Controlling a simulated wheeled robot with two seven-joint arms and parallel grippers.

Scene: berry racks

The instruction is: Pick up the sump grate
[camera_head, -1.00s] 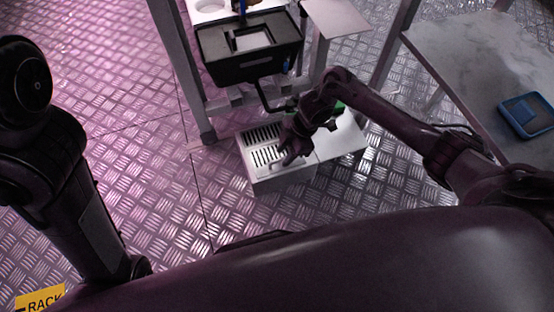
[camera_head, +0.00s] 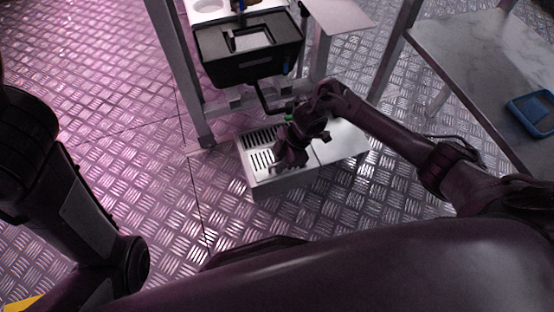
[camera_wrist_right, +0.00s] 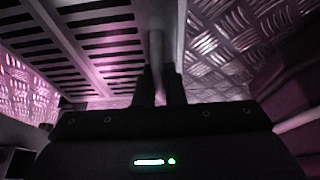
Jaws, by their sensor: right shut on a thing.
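The sump grate (camera_head: 262,158) is a pale slotted panel in the top of a low white box on the floor, under the rack. Its dark slots also show large at the upper left of the right wrist view (camera_wrist_right: 100,42). My right gripper (camera_head: 279,166) reaches down onto the grate's right part and covers some of it. In the right wrist view its fingers (camera_wrist_right: 159,88) are shut on a pale bar beside the slots, which looks like part of the grate. I cannot tell whether the grate is lifted. My left arm shows at the left, without its gripper.
The white box (camera_head: 285,187) has a plain pale top (camera_head: 341,142) to the right of the grate. A black tub (camera_head: 251,65) hangs above on the metal rack. A grey table (camera_head: 490,70) with a blue tray (camera_head: 532,112) stands at right.

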